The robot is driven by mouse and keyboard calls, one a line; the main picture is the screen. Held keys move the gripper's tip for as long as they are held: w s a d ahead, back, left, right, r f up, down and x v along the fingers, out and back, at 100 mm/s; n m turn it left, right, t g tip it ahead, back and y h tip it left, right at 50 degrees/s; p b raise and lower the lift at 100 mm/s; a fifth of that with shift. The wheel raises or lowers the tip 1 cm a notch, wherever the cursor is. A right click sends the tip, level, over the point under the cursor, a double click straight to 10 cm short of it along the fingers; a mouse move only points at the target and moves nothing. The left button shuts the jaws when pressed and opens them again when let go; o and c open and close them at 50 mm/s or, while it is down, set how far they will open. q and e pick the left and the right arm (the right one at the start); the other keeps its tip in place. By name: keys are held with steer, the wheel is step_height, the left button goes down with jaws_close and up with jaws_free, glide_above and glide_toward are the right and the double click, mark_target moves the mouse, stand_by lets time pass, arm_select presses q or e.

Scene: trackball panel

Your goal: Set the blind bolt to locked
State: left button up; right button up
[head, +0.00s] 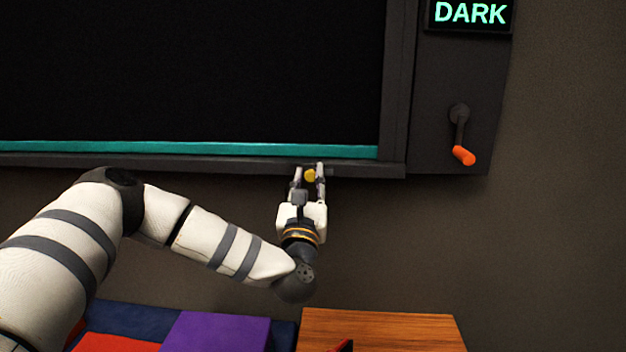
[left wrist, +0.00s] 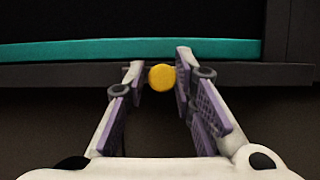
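The blind bolt shows as a round yellow knob (head: 310,175) on the dark lower rail of the blind's frame. It also shows in the left wrist view (left wrist: 162,77). My left gripper (head: 309,172) is raised to the rail with its fingers open, one on each side of the knob. In the left wrist view the right finger is very close to the knob or touching it, and a small gap shows at the left finger. The blind (head: 190,75) is a black panel with a teal bottom bar (head: 190,149). My right gripper is not in view.
Right of the blind, a side panel holds an orange-handled crank (head: 463,155) and a lit sign (head: 470,13) reading "DARK". Below are a wooden surface (head: 400,330) and coloured blocks or pads, one purple (head: 215,332). The wall below the rail is clear.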

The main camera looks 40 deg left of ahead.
arm_select(q)
steer(key=shift+o, duration=1.1)
steer(key=shift+s+a, duration=0.1)
steer(key=shift+a, duration=0.05)
steer(key=shift+s+d+f, duration=0.2)
steer(key=shift+s+d, duration=0.05)
steer(key=v, duration=1.1)
steer(key=shift+s, duration=0.15)
